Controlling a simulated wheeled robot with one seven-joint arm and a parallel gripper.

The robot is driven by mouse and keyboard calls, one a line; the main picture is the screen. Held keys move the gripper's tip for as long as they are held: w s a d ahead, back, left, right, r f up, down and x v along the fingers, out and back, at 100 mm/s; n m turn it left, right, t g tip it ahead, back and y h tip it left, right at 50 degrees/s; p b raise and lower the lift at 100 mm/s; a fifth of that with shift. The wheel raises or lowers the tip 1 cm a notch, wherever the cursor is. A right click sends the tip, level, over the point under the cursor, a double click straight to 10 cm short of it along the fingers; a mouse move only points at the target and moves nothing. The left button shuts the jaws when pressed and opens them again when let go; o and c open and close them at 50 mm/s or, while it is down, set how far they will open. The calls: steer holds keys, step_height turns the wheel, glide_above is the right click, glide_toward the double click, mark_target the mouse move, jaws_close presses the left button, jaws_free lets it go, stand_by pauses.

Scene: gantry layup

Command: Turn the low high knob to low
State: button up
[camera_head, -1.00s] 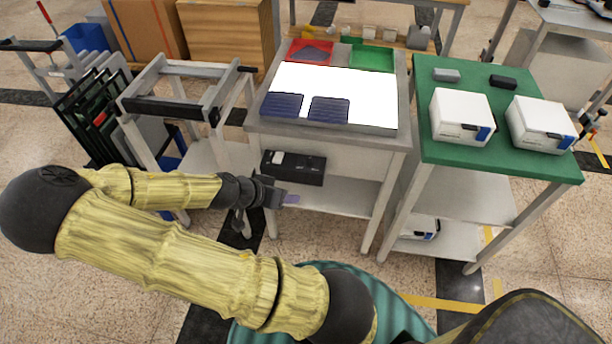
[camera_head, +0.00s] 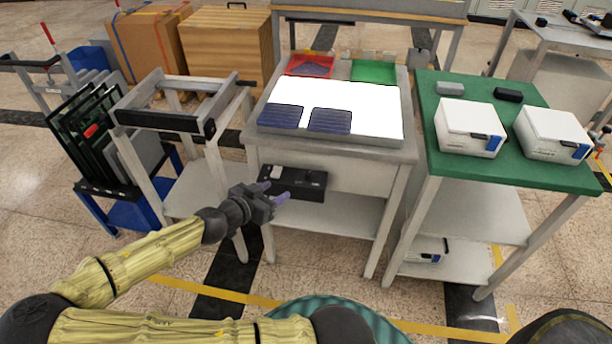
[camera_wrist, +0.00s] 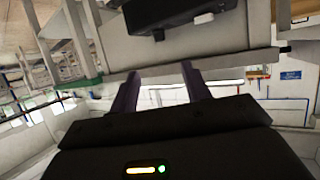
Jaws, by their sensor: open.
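A black control box (camera_head: 303,184) is mounted on the front of the light table, under its top. It carries a white rocker-like part (camera_head: 276,172) at its left and a small dark round part (camera_head: 309,177) further right, perhaps the knob. No low or high marking is readable. My gripper (camera_head: 277,192) is open and empty, just in front of the left end of the box and apart from it. In the wrist view, my two purple fingers (camera_wrist: 160,92) stand apart with nothing between them. The box (camera_wrist: 180,14) shows at the top there, cut by the frame edge.
The light table's bright panel (camera_head: 345,103) holds two dark blue cells (camera_head: 330,120), with red (camera_head: 311,66) and green (camera_head: 373,71) trays behind. A grey frame cart (camera_head: 160,119) stands left. A green-topped table (camera_head: 440,172) with white boxes stands right. Floor in front is open.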

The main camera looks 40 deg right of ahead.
mark_target(306, 175)
steer(key=b+x, duration=0.1)
steer(key=x, duration=1.5)
steer(key=shift+s+b, duration=0.15)
steer(key=shift+b, duration=0.2)
steer(key=c, duration=1)
